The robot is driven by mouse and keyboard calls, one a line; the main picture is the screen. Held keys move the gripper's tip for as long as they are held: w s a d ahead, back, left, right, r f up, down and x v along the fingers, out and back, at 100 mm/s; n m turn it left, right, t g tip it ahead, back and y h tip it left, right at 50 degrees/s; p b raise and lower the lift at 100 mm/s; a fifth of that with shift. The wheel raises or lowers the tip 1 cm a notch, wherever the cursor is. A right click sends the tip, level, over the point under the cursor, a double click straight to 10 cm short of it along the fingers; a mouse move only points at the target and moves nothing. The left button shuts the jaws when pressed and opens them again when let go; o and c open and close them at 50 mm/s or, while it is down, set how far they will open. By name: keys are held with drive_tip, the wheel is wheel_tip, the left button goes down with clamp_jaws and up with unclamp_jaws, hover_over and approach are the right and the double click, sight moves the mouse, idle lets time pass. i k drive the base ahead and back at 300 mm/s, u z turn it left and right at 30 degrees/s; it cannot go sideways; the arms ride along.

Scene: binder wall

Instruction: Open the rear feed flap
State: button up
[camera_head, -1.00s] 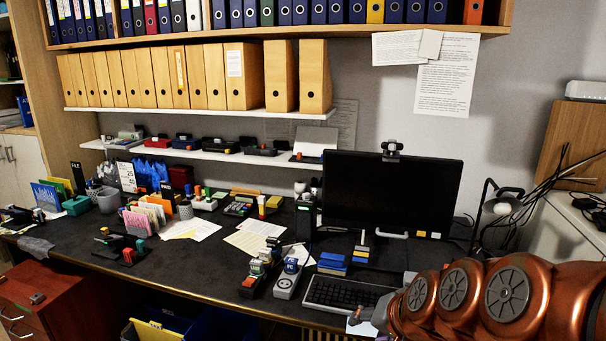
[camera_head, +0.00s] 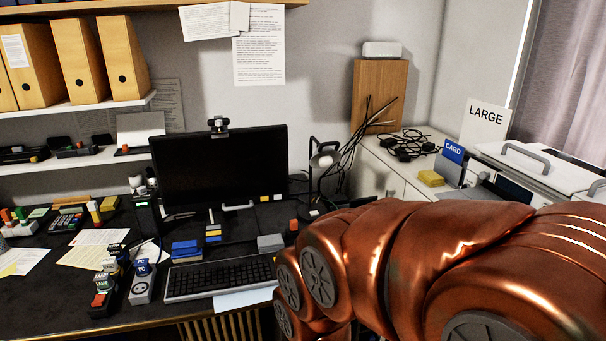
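A white machine or cabinet top (camera_head: 546,158) with a grey bar handle (camera_head: 526,156) stands at the right edge, partly cut off by the frame. I cannot tell for sure which part of it is the rear feed flap. A white "LARGE" sign (camera_head: 485,121) stands behind it, and a blue "CARD" sign (camera_head: 453,152) stands to its left. My copper arm fills the lower right and hides what lies behind it. My gripper is not in view.
The desk holds a monitor (camera_head: 222,165), a keyboard (camera_head: 220,277) and small stamps and boxes. A wooden box (camera_head: 379,97) stands against the wall.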

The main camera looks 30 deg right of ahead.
sight(562, 155)
drive_tip(key=u, duration=0.6)
drive_tip(key=k, duration=1.05)
drive_tip(key=z, duration=1.5)
drive_tip(key=i, duration=0.3)
drive_tip(key=u, duration=0.15)
